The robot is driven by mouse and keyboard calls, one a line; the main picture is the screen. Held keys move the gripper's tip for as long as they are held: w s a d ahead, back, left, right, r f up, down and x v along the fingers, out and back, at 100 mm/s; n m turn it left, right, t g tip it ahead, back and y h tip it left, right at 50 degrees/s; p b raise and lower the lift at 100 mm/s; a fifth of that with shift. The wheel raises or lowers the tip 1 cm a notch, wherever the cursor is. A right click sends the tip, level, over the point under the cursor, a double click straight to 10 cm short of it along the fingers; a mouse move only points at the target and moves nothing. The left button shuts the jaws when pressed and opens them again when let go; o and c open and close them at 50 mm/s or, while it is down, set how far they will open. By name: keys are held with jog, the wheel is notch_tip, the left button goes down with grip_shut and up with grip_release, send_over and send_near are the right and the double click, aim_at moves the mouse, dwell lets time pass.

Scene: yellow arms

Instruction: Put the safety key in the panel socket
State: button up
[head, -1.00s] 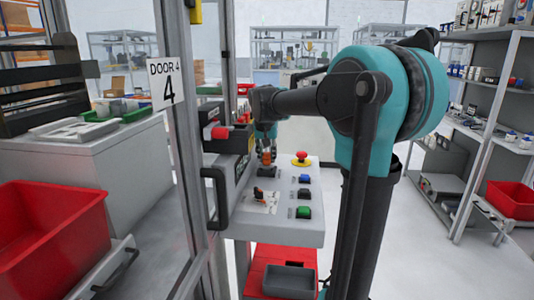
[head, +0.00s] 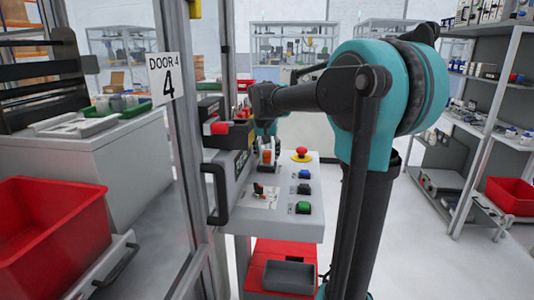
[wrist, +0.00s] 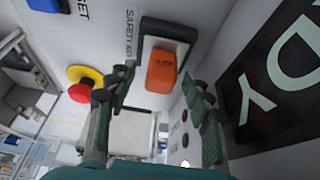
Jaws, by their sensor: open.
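The orange safety key (wrist: 161,72) stands in the black panel socket (wrist: 178,45) beside the "SAFETY KEY" label in the wrist view. How deep it sits is hard to tell. In the head view the key (head: 266,155) is a small upright orange block on the dark socket (head: 264,169), towards the back of the grey panel (head: 285,232). My gripper (wrist: 160,80) is open, its two fingers apart on either side of the key in the picture, with a gap to it. In the head view my gripper (head: 267,138) is just above the key.
A red emergency stop button (head: 301,153) on yellow stands right of the socket. Blue (head: 304,174), black (head: 304,189) and green (head: 303,207) buttons line the panel's right side. A switch (head: 259,189) sits nearer. A dark "READY" sign and the door frame (head: 190,170) bound the left.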

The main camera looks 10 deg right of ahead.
jog(key=v, duration=0.8)
jog(key=shift+s, duration=0.15)
